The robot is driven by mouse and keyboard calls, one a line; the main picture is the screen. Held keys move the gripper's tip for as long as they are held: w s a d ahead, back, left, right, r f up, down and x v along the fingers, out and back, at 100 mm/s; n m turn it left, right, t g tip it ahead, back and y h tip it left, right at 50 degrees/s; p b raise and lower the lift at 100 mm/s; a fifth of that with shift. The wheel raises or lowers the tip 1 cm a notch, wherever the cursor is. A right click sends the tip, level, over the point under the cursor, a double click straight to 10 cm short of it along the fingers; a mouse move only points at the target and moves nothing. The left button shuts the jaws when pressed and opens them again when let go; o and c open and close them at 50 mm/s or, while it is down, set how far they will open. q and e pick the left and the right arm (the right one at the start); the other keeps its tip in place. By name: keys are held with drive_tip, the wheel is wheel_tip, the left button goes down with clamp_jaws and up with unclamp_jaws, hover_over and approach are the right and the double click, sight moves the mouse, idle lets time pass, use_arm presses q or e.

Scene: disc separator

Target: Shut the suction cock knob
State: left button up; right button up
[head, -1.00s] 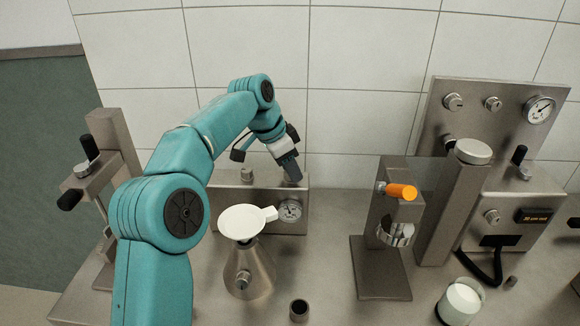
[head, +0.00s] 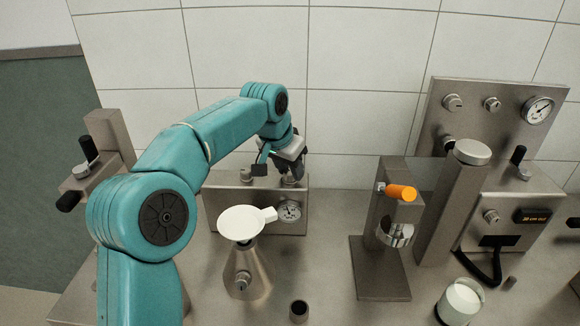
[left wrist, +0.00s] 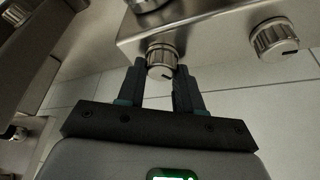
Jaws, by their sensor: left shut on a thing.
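A steel box (head: 263,207) with a dial gauge (head: 289,211) on its front stands against the tiled wall. Two ridged metal knobs sit on its top. My left gripper (head: 292,174) is over the right-hand one, largely hiding it in the head view. In the left wrist view my left gripper (left wrist: 158,78) has its two fingers on either side of this knob (left wrist: 161,57), shut on it. The knob has a dark mark on its rim. No label tells whether it is the suction cock. The other knob (left wrist: 274,38) stands apart; it also shows in the head view (head: 246,174). My right gripper is not in view.
A flask with a white funnel (head: 241,222) stands in front of the box. A small dark cup (head: 299,311) is nearer. To the right are a stand with an orange handle (head: 402,192), a control panel (head: 480,120) and a white beaker (head: 461,301).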

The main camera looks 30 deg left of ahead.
use_arm(q)
drive_tip(key=n+y, duration=0.1)
drive_tip(key=n, duration=0.1)
drive_tip(key=n+y+p, duration=0.1)
drive_tip(key=n, duration=0.2)
drive_tip(key=shift+r+n, duration=0.2)
drive_tip(key=shift+n, duration=0.1)
drive_tip(key=n+g+y+p, duration=0.1)
drive_tip(key=n, duration=0.4)
drive_tip(key=shift+d+n+g+y+p, duration=0.1)
drive_tip(key=shift+n+g+y+p, duration=0.25)
drive_tip(key=shift+n+g+y, duration=0.05)
drive_tip(key=o, duration=0.8)
drive_tip(key=shift+o, duration=1.2)
drive_tip(key=shift+s+d, duration=0.1)
drive_tip(key=shift+d, duration=0.05)
